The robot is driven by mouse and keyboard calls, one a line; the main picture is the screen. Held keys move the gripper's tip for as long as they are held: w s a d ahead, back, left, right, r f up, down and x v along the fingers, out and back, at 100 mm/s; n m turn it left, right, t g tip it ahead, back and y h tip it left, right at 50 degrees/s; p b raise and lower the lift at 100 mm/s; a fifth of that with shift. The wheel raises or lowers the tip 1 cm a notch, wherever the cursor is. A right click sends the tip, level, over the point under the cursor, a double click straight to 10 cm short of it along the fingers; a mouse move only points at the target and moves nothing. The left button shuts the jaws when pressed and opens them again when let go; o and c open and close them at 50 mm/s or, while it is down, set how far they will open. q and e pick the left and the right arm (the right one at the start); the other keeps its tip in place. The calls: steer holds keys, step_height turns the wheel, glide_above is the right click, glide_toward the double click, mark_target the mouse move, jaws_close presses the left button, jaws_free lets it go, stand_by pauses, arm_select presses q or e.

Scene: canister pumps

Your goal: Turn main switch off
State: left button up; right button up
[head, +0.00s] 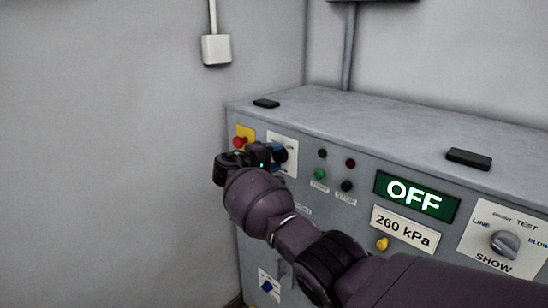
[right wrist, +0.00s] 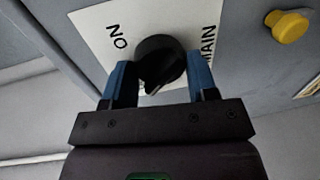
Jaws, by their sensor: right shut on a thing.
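The main switch is a black rotary knob (right wrist: 158,62) on a white plate (right wrist: 95,28) on the front of the grey cabinet. The plate's visible lettering reads "MAIN" and "NO" in the right wrist view. My right gripper (right wrist: 160,85) has its blue fingers on either side of the knob and is shut on it. In the head view my right gripper (head: 268,154) covers most of the switch, and part of the white plate (head: 290,144) shows behind it. A green display (head: 415,196) on the cabinet reads "OFF". My left gripper is not in view.
The cabinet (head: 330,110) carries a red button on yellow (head: 240,141), START and STOP buttons (head: 346,186), a 260 kPa label (head: 403,229) and a grey selector knob (head: 505,243). A wall box (head: 216,49) hangs left.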

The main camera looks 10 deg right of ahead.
steer(key=shift+r, duration=0.1)
steer(key=o, duration=0.9)
steer(key=shift+a, duration=0.1)
steer(key=p+v, duration=0.1)
steer(key=v, duration=0.9)
steer(key=shift+s+a, duration=0.15)
steer(key=shift+s, duration=0.1)
